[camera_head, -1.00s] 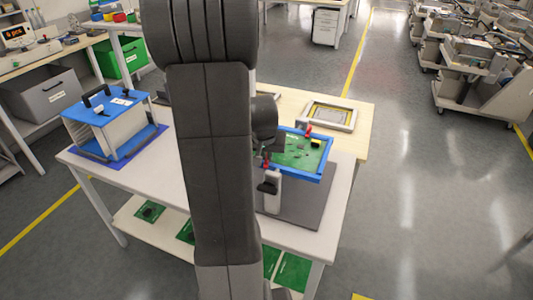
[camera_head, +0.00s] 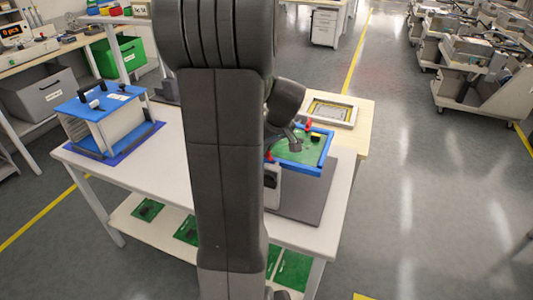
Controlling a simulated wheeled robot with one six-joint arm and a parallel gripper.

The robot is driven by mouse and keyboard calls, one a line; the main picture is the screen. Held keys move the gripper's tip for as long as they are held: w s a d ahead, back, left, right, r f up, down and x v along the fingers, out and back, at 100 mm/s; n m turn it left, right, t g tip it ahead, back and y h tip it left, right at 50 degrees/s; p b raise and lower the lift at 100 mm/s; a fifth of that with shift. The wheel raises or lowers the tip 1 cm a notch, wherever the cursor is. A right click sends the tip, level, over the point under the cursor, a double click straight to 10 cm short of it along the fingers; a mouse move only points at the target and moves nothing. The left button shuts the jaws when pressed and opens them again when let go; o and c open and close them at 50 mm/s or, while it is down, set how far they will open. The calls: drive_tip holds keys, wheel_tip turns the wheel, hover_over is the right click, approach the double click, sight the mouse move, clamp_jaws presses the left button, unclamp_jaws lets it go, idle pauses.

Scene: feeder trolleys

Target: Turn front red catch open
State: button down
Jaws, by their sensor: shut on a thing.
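The green board (camera_head: 313,143) lies in a blue frame (camera_head: 328,152) on the bench fixture. The front red catch (camera_head: 268,157) shows as a small red spot at the frame's near left corner, beside my arm's edge. A second red catch (camera_head: 309,124) stands at the far side. My gripper (camera_head: 272,150) is at the front catch, shut on it. Its fingertips are small and mostly hidden behind my forearm, so the catch's exact angle cannot be told. A dark wrist part reaches over the board's left side.
A white post (camera_head: 272,188) stands under the frame's near left corner on a grey plate (camera_head: 310,200). A blue-topped rack (camera_head: 100,104) stands at the bench's left. A grey framed tray (camera_head: 332,111) lies behind the board. Green boards (camera_head: 293,270) lie on the lower shelf.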

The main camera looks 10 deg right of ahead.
drive_tip(key=n+y+b, duration=0.1)
drive_tip(key=n+b, duration=0.1)
drive_tip(key=n, duration=0.1)
drive_tip(key=shift+d+f+n+g, duration=0.1)
drive_tip(key=shift+d+n+g, duration=0.05)
drive_tip(key=shift+n+g, duration=0.2)
drive_tip(key=shift+w+n+g+y+b, duration=0.1)
drive_tip(key=shift+n+g+y+b, duration=0.45)
drive_tip(key=shift+n, duration=0.8)
drive_tip(key=c, duration=1.5)
unclamp_jaws()
drive_tip(key=shift+c, duration=0.2)
drive_tip(key=shift+r, duration=0.2)
drive_tip(key=v, duration=1.3)
drive_tip(key=shift+r, duration=0.3)
drive_tip(key=shift+f, duration=0.15)
